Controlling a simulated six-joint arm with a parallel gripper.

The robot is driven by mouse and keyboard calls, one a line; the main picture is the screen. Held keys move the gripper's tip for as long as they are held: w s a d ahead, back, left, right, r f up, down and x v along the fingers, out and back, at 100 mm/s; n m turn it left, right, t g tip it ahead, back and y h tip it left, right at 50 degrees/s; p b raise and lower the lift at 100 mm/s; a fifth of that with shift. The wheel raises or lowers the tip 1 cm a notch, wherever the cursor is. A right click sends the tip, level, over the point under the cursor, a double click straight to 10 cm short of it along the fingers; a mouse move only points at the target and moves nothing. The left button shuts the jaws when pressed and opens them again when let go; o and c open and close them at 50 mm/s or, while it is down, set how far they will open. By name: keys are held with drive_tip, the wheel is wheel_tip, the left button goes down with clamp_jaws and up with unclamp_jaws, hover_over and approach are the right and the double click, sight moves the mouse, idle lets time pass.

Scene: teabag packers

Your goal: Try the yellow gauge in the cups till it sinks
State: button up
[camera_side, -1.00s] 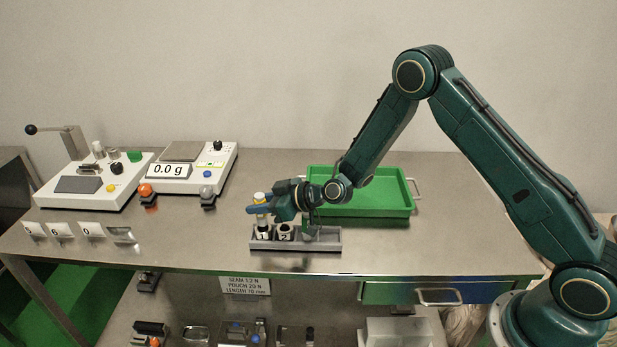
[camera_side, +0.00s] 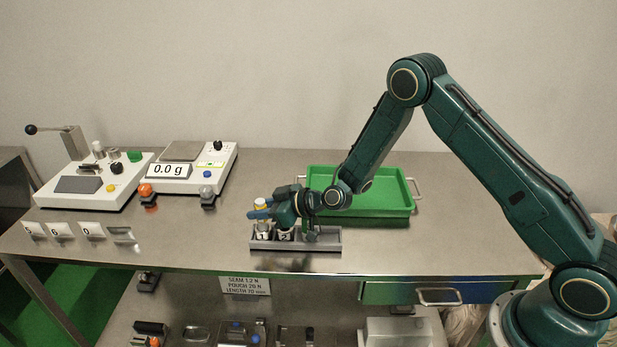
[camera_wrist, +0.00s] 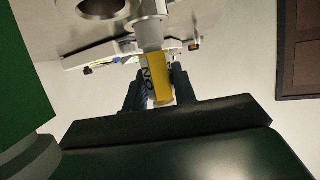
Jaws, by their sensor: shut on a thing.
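The yellow gauge (camera_wrist: 160,86) has dark lettering and a grey cylindrical end; its yellow top (camera_side: 260,204) shows in the side view. My gripper (camera_wrist: 154,82) is shut on the gauge's yellow part, and in the side view the gripper (camera_side: 259,210) is over the left end of a grey rack (camera_side: 327,244). The gauge stands roughly upright at cup 1 (camera_side: 263,236); how far its lower end is in the cup is hidden. Cup 2 (camera_side: 285,237) is just right of it. My wrist partly hides the right part of the rack. A round opening (camera_wrist: 100,7) shows in the wrist view.
A green tray (camera_side: 400,208) stands behind the rack. A scale (camera_side: 222,165) reading 0.0 g and a white device (camera_side: 75,205) stand at back left. Small number tiles (camera_side: 63,230) lie at front left. The table between the tiles and the rack is clear.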

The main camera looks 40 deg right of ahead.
drive_tip(key=shift+f, duration=0.65)
drive_tip(key=o, duration=1.1)
drive_tip(key=v, duration=1.3)
drive_tip(key=shift+s+d+r, duration=0.25)
